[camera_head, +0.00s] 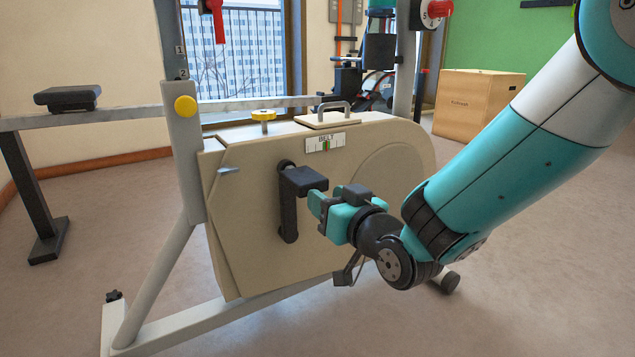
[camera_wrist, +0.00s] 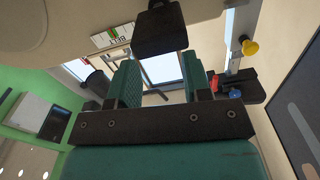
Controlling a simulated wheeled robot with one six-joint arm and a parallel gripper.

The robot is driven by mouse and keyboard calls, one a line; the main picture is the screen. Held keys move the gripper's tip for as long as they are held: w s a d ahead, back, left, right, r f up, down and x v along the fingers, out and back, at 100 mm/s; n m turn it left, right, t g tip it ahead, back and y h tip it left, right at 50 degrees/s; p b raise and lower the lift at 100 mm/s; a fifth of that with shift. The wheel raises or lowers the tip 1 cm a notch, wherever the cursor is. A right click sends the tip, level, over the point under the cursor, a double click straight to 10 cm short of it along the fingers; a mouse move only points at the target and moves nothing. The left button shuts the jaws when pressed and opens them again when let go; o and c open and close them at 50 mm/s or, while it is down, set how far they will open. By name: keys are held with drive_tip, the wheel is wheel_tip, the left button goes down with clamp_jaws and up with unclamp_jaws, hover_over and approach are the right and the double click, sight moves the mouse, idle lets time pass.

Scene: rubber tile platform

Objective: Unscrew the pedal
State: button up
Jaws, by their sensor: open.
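The black pedal (camera_head: 308,181) sticks out from the top of a black crank arm (camera_head: 288,215) on the side of a beige exercise bike (camera_head: 250,195). The crank arm hangs down from the pedal end. In the wrist view the pedal is a dark block (camera_wrist: 160,30) just beyond the fingertips. My gripper (camera_head: 318,208) has teal fingers and is close to the pedal, at its lower right. In the wrist view my gripper (camera_wrist: 160,78) is open, with an empty gap between the fingers. Whether a fingertip touches the pedal I cannot tell.
A yellow knob (camera_head: 185,107) sits on the bike's upright post, and another (camera_head: 263,115) is on the housing top. A BELT label (camera_head: 325,142) is on the housing. A wooden box (camera_head: 476,103) stands behind at right. The floor in front is clear.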

sight(299, 178)
drive_tip(key=m+p, duration=0.1)
drive_tip(key=m, duration=0.1)
drive_tip(key=m+p, duration=0.3)
drive_tip(key=m, duration=0.1)
drive_tip(key=shift+r+m, duration=0.4)
drive_tip(key=m+p, duration=0.1)
drive_tip(key=m, duration=0.4)
drive_tip(key=shift+d+f+p, duration=0.1)
drive_tip(key=shift+f+p, duration=0.1)
drive_tip(key=shift+p, duration=0.15)
drive_tip(key=m+p, duration=0.1)
drive_tip(key=m, duration=0.4)
drive_tip(key=shift+w+f, duration=0.1)
drive_tip(key=w+p, duration=0.1)
drive_tip(key=p, duration=0.1)
drive_tip(key=a+p, duration=0.1)
drive_tip(key=p, duration=0.1)
drive_tip(key=shift+w+a+r, duration=0.25)
drive_tip(key=shift+w+r, duration=0.05)
drive_tip(key=shift+w, duration=0.1)
drive_tip(key=shift+w+a+f+p, duration=0.45)
drive_tip(key=shift+w+p, duration=0.2)
drive_tip(key=shift+p, duration=0.55)
